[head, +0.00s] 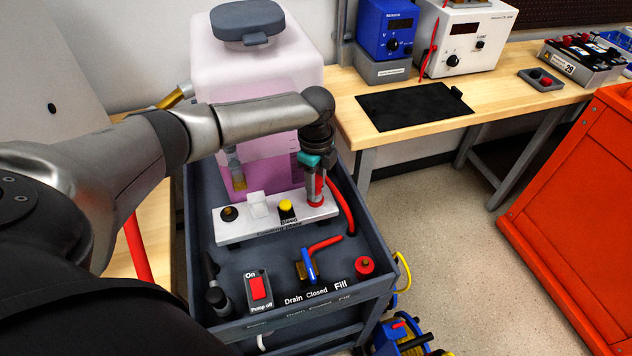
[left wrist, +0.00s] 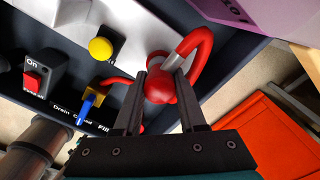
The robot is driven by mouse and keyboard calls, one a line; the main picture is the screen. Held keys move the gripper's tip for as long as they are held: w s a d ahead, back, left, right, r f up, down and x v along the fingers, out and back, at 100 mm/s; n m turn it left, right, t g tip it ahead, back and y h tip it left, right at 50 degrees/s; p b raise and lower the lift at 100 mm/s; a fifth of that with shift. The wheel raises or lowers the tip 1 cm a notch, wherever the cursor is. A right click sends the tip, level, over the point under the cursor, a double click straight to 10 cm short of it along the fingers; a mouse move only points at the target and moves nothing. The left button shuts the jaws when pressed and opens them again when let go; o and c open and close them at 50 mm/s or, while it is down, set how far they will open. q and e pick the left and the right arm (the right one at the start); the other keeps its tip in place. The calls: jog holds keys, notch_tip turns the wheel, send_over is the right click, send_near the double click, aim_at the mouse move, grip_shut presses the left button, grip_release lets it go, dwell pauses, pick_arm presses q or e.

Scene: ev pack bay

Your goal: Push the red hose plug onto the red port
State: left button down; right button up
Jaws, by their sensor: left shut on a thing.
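My left gripper (head: 315,195) reaches down over the right end of the white manifold block (head: 258,229) on the cart. In the left wrist view its fingers (left wrist: 162,80) are shut on the red hose plug (left wrist: 160,90), at one end of a curved red hose (left wrist: 202,44). In the head view the red hose (head: 345,205) loops down on the right of the manifold. The red port under the plug is hidden by the plug and fingers; I cannot tell whether the plug is seated. My right gripper is not in view.
The manifold also has a yellow cap (head: 286,205) and a black cap (head: 229,214). In front are a red pump switch (head: 258,289), a blue valve lever (head: 309,263) and a red knob-like part (head: 365,265). A pink-filled tank (head: 258,60) stands behind.

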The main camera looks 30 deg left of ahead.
pick_arm(q)
jog(key=shift+f, duration=0.2)
jog(key=shift+c, duration=2)
grip_release()
notch_tip(320, 180, up, 15)
jog(key=p, duration=0.3)
jog(key=shift+r, duration=0.15)
